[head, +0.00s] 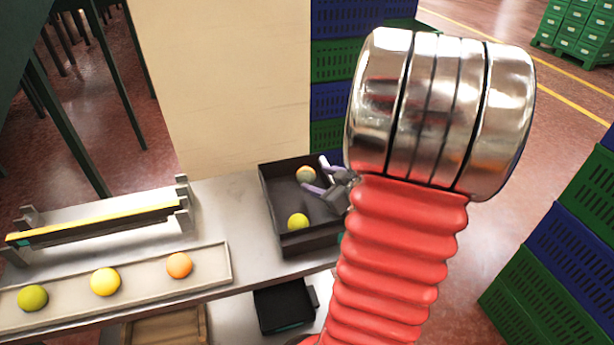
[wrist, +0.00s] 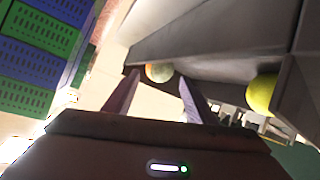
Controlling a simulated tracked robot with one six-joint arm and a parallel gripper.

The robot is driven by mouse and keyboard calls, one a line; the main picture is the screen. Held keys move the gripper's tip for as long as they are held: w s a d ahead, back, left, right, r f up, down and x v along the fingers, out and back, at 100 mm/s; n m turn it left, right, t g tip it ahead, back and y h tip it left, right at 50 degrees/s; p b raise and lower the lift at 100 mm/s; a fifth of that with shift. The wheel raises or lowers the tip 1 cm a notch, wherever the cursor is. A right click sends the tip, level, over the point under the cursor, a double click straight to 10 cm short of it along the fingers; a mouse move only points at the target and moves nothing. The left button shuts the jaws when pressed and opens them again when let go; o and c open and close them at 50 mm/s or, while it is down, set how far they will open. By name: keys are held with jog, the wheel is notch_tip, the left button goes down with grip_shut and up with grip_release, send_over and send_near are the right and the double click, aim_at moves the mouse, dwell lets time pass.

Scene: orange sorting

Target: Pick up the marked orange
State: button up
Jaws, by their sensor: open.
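An orange fruit with a pale greyish patch (head: 306,174) lies in the far part of the dark bin (head: 277,238). It also shows in the wrist view (wrist: 159,72), just beyond and between the fingertips. A yellow fruit (head: 298,222) lies nearer in the same bin and shows at the right of the wrist view (wrist: 262,93). My gripper (head: 313,173) is open at the bin's right side, its two purple fingers pointing at the patched orange. In the wrist view the gripper (wrist: 160,78) has nothing clasped. I cannot tell whether a finger touches the fruit.
A pale tray (head: 215,262) on the table's left holds a green, a yellow and an orange fruit in a row. A yellow-topped rail (head: 100,222) stands behind it. A beige panel (head: 235,80) and stacked blue and green crates (head: 345,60) rise behind the bin.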

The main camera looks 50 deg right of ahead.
aim_at(310, 176)
jog(key=shift+w+f, duration=0.1)
jog(key=shift+w, duration=0.1)
jog(key=shift+x, duration=2.5)
jog(key=c, duration=0.8)
jog(key=shift+c, duration=0.2)
jog(key=shift+r, duration=5.15)
